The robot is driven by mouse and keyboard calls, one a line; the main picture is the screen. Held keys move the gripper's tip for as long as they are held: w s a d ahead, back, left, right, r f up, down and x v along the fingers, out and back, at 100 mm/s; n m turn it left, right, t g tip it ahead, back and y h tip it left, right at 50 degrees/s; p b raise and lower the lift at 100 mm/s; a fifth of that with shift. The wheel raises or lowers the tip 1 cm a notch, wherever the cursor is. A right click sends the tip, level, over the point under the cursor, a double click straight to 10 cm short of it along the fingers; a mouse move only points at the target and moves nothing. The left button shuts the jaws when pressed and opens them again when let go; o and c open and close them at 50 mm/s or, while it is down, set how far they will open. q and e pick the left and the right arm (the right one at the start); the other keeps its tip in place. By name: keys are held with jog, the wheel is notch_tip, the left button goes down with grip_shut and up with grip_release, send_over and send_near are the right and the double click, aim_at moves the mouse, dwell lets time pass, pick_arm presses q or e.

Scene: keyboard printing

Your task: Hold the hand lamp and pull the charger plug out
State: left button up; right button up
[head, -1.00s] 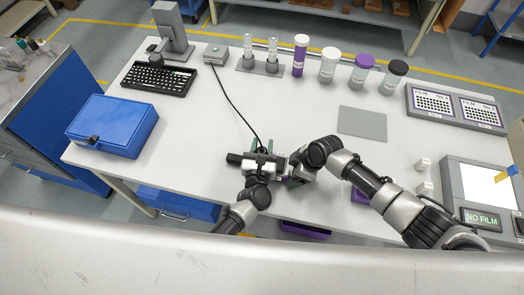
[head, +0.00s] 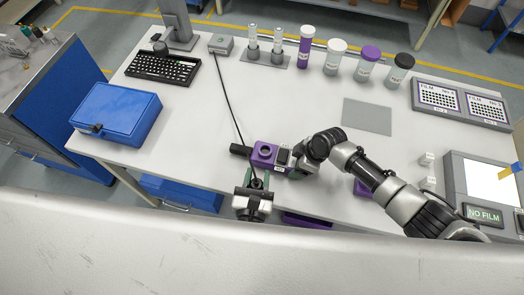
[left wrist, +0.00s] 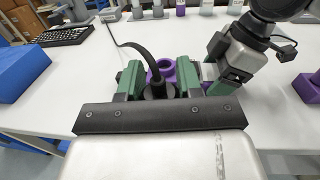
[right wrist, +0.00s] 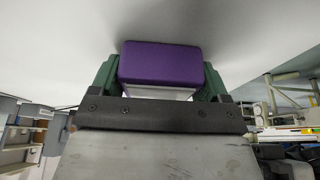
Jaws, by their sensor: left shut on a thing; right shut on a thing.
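The hand lamp (head: 263,154) is purple with a dark panel and a black end, near the table's front edge. My right gripper (head: 291,170) is shut on its right end; the lamp's purple body (right wrist: 160,62) fills the jaws in the right wrist view. My left gripper (head: 254,181) is in front of the lamp, by the table edge. It is shut on the black charger plug (left wrist: 159,89), whose cable (left wrist: 130,45) arcs up and left. The plug looks apart from the lamp, whose round purple socket part (left wrist: 163,67) shows beyond it.
The cable runs back to a small grey charger box (head: 221,44). A blue case (head: 117,113) and a keyboard (head: 163,67) are at left. Capped jars (head: 335,56) stand at the back. A grey mat (head: 367,116) lies bare. A "NO FILM" device (head: 478,185) is at right.

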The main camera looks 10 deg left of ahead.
pick_arm(q)
jog(key=s, duration=0.3)
jog(key=shift+s, duration=0.4)
pick_arm(e)
jog(key=o, duration=1)
jog(key=shift+o, duration=0.2)
jog(key=v, duration=1.2)
